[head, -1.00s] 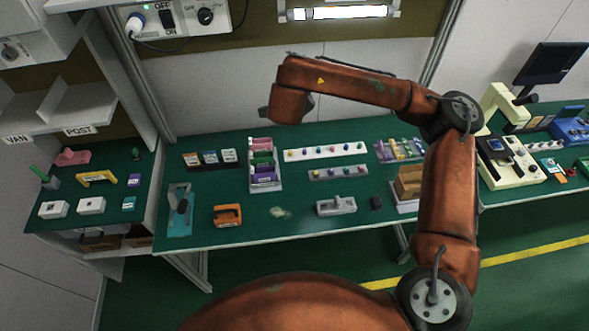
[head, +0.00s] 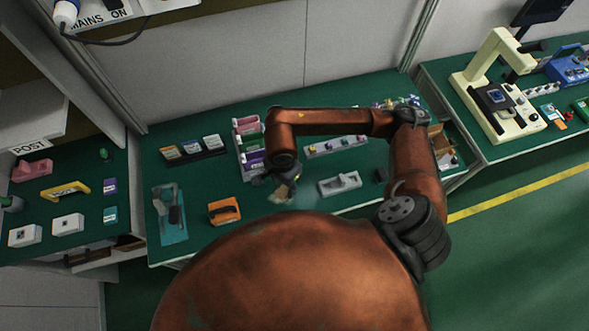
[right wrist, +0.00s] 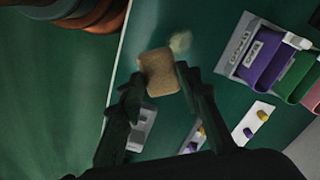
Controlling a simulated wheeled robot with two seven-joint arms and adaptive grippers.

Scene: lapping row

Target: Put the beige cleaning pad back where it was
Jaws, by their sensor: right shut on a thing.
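The beige cleaning pad (right wrist: 158,72) is between the fingers of my right gripper (right wrist: 158,88), which is shut on it. In the head view the pad (head: 281,193) shows small below the right gripper (head: 279,184), over the front part of the green bench. Whether it touches the bench top, I cannot tell. A pale smudge (right wrist: 180,42) lies on the bench just beyond the pad in the right wrist view. My left gripper is not in view.
Bare bench lies between the orange block and the grey fixture.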

